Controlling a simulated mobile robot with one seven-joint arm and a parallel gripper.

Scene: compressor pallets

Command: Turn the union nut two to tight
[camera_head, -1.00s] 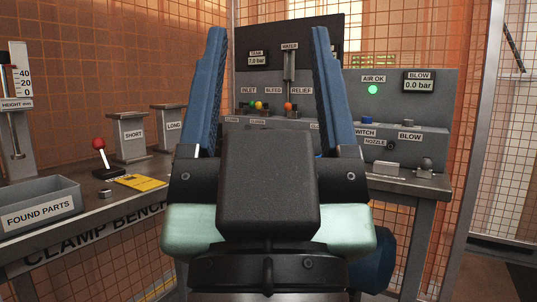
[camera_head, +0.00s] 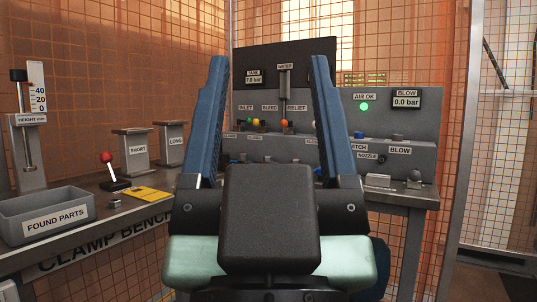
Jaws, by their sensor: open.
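My gripper (camera_head: 268,62) is open and empty, its two blue fingers pointing up and away in front of the valve panel (camera_head: 350,125). I cannot make out a union nut two in this view. My gripper and its black housing hide the lower middle of the panel and part of the bench. The panel shows a tank readout (camera_head: 254,77) of 7.0 bar, a water gauge (camera_head: 285,85), and knobs marked inlet, bleed and relief. A green AIR OK lamp (camera_head: 364,107) is lit, and the blow readout (camera_head: 406,98) shows 0.0 bar.
The clamp bench (camera_head: 90,235) runs along the left, with a grey found parts bin (camera_head: 50,226), a red-knobbed lever (camera_head: 107,160), a yellow card (camera_head: 147,193), short and long stands (camera_head: 135,150) and a height gauge (camera_head: 28,140). Mesh fencing stands behind.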

